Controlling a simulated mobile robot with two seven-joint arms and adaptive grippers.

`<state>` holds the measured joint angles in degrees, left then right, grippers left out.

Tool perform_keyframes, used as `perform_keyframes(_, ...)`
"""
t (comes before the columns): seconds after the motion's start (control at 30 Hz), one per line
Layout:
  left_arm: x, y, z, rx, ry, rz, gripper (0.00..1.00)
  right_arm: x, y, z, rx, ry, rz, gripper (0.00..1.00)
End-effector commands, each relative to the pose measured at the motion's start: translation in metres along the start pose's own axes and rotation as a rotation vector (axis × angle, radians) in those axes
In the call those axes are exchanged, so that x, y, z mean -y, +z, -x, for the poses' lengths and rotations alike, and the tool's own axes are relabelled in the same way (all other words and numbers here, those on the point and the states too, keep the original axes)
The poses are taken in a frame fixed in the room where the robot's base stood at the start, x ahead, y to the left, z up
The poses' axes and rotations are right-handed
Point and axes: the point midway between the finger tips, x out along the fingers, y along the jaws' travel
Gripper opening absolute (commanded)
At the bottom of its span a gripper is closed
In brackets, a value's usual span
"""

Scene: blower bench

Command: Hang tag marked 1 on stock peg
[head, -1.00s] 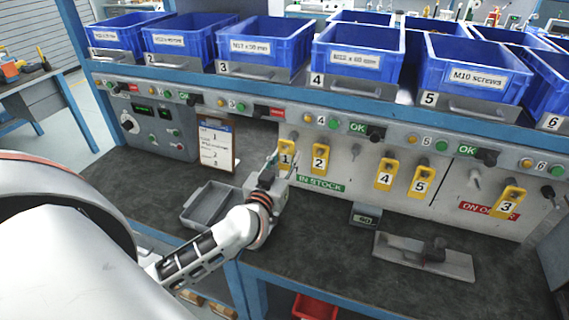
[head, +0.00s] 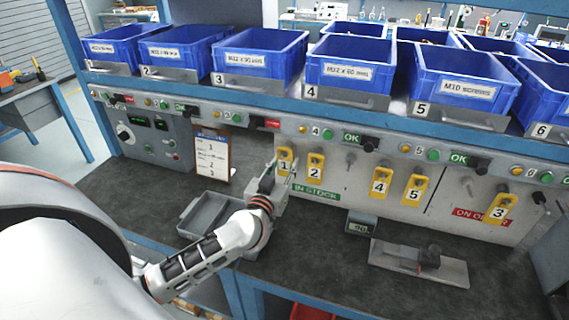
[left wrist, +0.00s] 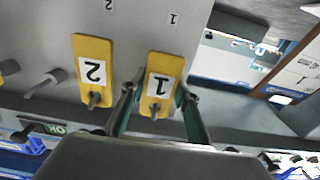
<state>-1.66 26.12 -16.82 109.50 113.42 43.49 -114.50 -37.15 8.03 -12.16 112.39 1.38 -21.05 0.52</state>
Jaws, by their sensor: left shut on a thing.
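The yellow tag marked 1 (head: 285,162) is at the wall panel above the green IN STOCK label (head: 317,192), left of the tag marked 2 (head: 316,166). My left gripper (head: 279,173) reaches up to tag 1 from below. In the left wrist view, upside down, tag 1 (left wrist: 161,80) is between the two fingers of my left gripper (left wrist: 158,97), which is shut on it. A peg end shows at the tag's hole, as on tag 2 (left wrist: 92,72). My right gripper is not in view.
Tags 4 (head: 380,182), 5 (head: 415,189) and 3 (head: 498,208) hang farther right. Bare pegs (head: 350,160) stand between tags. A grey tray (head: 190,222) and a clipboard (head: 213,157) are left of the gripper. Blue bins (head: 260,55) line the shelf above.

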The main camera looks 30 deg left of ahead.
Motion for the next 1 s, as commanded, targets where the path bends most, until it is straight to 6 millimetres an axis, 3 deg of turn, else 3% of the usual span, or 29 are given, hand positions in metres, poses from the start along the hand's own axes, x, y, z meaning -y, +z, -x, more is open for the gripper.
perform_keyframes(0.4,0.000,0.000,0.000,0.000,0.000,0.000,0.11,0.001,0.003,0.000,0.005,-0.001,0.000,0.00)
perform_keyframes(0.43,0.000,0.000,0.000,0.000,0.000,0.000,0.33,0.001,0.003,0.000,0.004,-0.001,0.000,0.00)
perform_keyframes(0.5,0.000,0.000,0.000,0.000,0.000,-0.001,0.50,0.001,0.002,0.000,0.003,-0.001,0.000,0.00)
perform_keyframes(0.87,0.000,0.001,0.001,0.001,0.000,-0.001,0.50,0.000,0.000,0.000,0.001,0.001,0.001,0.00)
perform_keyframes(1.0,0.000,0.001,0.013,0.002,0.001,-0.001,0.50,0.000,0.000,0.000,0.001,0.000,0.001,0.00)
